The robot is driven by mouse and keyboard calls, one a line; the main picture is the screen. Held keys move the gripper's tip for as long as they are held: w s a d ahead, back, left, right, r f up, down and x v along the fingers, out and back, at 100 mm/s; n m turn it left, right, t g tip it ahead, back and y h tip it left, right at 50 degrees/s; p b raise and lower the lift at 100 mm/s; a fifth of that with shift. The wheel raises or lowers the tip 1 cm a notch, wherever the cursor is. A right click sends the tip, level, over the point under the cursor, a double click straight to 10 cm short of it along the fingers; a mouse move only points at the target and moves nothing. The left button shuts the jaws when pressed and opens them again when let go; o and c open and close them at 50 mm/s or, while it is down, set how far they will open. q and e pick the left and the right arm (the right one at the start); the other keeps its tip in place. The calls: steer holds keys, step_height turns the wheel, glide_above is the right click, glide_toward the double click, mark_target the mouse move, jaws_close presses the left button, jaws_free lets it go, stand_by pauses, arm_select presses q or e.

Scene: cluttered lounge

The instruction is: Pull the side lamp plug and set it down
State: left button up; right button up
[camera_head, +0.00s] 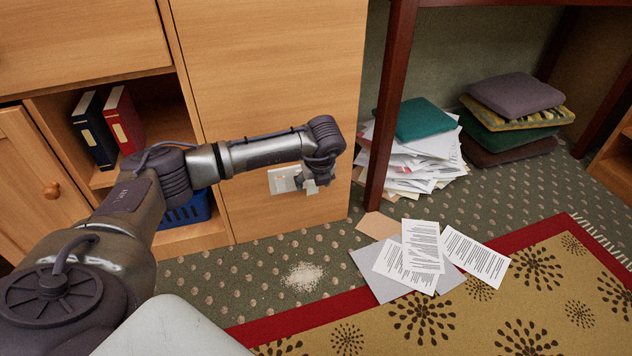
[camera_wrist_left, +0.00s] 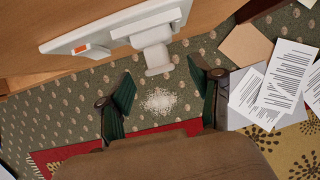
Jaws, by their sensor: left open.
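A white socket plate (camera_head: 283,180) with a small orange light is on the wooden cabinet side panel. In the left wrist view the plate (camera_wrist_left: 100,38) runs across the top. The white plug (camera_wrist_left: 152,38) sits against the plate, its stubby end pointing away from it. It also shows in the head view (camera_head: 311,187), partly hidden by my gripper. My left gripper (camera_head: 318,176) is at the plug. In the left wrist view its dark green fingers (camera_wrist_left: 160,76) are spread wide, with the plug's end near the gap between them, touching neither. My right gripper is not in view. No lamp is visible.
Loose papers (camera_head: 422,250) and white crumbs (camera_head: 304,276) lie on the floor below. A dark red table leg (camera_head: 388,110) stands right of the cabinet, beside a paper pile (camera_head: 420,165) and stacked cushions (camera_head: 515,97). Binders (camera_head: 123,120) and a blue basket (camera_head: 185,211) sit in the shelves.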

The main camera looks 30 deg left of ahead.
arm_select(q)
steer(key=shift+b+x, duration=0.6)
steer(key=shift+x, duration=0.85)
jaws_close()
steer(key=shift+d, duration=0.15)
steer(key=shift+s+d+p, duration=1.3)
steer(key=shift+d, duration=0.15)
